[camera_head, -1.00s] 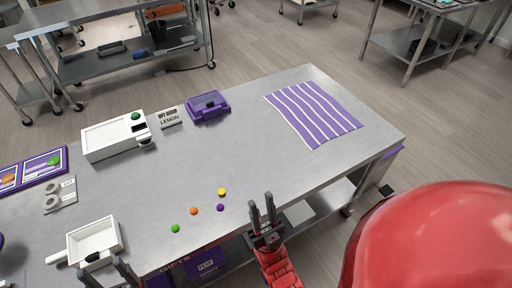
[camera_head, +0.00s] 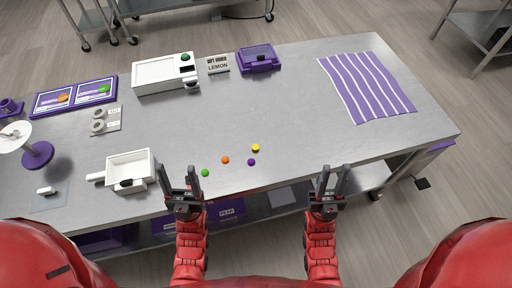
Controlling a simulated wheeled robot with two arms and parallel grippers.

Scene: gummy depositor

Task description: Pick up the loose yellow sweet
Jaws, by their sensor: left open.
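The loose yellow sweet (camera_head: 256,148) lies on the steel table (camera_head: 300,110), near its front edge. A purple sweet (camera_head: 251,162) lies just in front of it, an orange sweet (camera_head: 225,160) to its left, and a green sweet (camera_head: 205,173) further left. My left gripper (camera_head: 182,178) is open and empty at the table's front edge, left of the green sweet and beside the white pan. My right gripper (camera_head: 335,180) has its fingers apart and is empty, at the front edge, right of and nearer than the yellow sweet.
A white pan (camera_head: 145,166) stands at the front left. A white machine (camera_head: 152,79), a LEMON sign (camera_head: 217,66) and a purple box (camera_head: 258,62) stand at the back. A striped cloth (camera_head: 365,88) lies at right. The middle of the table is clear.

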